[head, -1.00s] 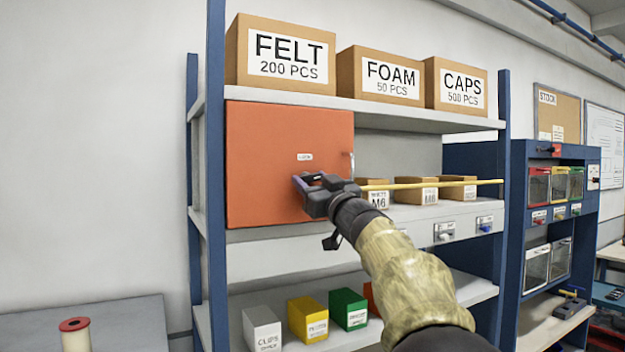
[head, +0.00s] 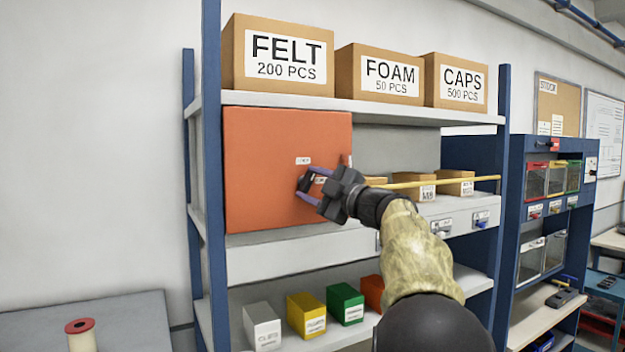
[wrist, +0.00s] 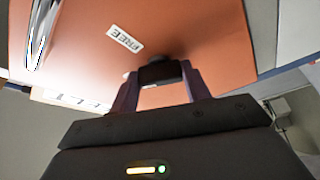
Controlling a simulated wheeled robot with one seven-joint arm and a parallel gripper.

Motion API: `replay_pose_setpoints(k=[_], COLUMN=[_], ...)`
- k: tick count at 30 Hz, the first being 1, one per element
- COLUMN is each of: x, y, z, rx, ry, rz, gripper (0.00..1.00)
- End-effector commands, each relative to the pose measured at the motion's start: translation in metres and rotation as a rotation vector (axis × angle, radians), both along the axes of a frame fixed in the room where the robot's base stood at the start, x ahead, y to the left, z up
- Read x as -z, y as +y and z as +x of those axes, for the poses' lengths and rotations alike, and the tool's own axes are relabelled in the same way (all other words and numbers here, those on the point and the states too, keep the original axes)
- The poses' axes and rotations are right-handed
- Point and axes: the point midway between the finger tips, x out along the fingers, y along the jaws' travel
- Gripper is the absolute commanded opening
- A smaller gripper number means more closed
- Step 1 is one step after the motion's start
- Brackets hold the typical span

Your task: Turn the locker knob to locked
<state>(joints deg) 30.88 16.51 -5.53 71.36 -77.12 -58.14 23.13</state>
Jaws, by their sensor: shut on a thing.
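The locker (head: 262,165) is an orange box with a closed front on the shelf; its door also fills much of the wrist view (wrist: 225,45). The dark knob (head: 304,184) is on the door's right part, and it also shows in the wrist view (wrist: 160,72). My gripper (head: 307,183) is shut on the knob, with one purple finger on each side. A small white label (head: 303,161) is above the knob. A FREE label (wrist: 125,38) is readable in the wrist view. The fingers partly hide the knob, so I cannot tell its exact pointing.
A shiny door handle (wrist: 42,32) stands out near the knob. A yellow rod (head: 440,182) runs along the shelf front, right of my gripper, before several small cartons (head: 455,187). Large FELT, FOAM and CAPS boxes (head: 378,75) stand above. Coloured bins (head: 305,315) are below.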

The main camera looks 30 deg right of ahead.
Motion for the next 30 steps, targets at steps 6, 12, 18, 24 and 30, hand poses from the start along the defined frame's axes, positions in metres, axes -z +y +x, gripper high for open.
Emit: replay_pose_setpoints(k=[6, 12, 18, 24, 30], x=[-0.0030, -0.0030, -0.0026, -0.0023, -0.0019], y=[0.0001, 0.0002, -0.0001, -0.0002, -0.0002], z=[0.0006, 0.0008, 0.0005, 0.0004, 0.0005], rx=[-0.002, -0.003, -0.003, -0.002, -0.002], ry=[-0.006, -0.012, -0.015, -0.016, -0.017], rz=[-0.205, -0.363, -0.469, -0.517, -0.528], gripper=[0.24, 0.24, 0.24, 0.24, 0.24])
